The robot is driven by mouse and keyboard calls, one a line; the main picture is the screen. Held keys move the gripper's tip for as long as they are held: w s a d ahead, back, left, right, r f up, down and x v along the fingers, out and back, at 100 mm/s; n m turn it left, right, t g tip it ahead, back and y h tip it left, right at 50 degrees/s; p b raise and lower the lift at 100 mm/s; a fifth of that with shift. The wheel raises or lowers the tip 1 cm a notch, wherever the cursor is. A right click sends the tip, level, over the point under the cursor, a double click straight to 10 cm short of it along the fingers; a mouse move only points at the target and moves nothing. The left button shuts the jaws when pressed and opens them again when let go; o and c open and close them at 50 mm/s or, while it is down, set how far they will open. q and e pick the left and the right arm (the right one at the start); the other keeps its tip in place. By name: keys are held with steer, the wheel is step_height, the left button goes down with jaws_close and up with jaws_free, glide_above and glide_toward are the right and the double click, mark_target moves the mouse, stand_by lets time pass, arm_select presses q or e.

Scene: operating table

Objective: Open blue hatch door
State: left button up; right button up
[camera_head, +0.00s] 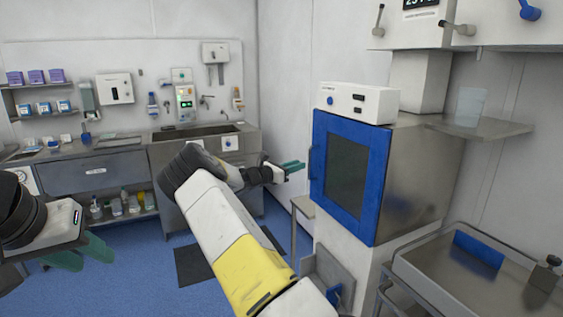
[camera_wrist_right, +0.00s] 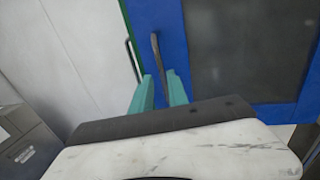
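The blue hatch door (camera_head: 377,185), with a dark window, looks closed on the front of the steel cabinet at right. It fills the right of the wrist view (camera_wrist_right: 210,70). Its handle (camera_wrist_right: 156,52) is a dark curved bar near the door's left edge. My right gripper (camera_head: 303,165) is at that edge; in the wrist view its teal fingers (camera_wrist_right: 161,80) are apart, with the handle's lower end appearing between or just beyond the tips. Contact cannot be told. My left gripper (camera_head: 86,255) is open and empty at lower left, far from the door.
A white control box (camera_head: 350,102) sits on the cabinet. A steel tray cart (camera_head: 425,275) stands at lower right, and a small side stand (camera_head: 302,207) is below the door's left edge. A sink counter (camera_head: 200,140) lines the back wall. Blue floor (camera_head: 140,265) is open at left.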

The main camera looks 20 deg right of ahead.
mark_target(309, 176)
steer(key=x, duration=0.6)
steer(key=shift+d+f, duration=0.1)
steer(key=shift+d, duration=0.25)
jaws_close()
stand_by(1.1)
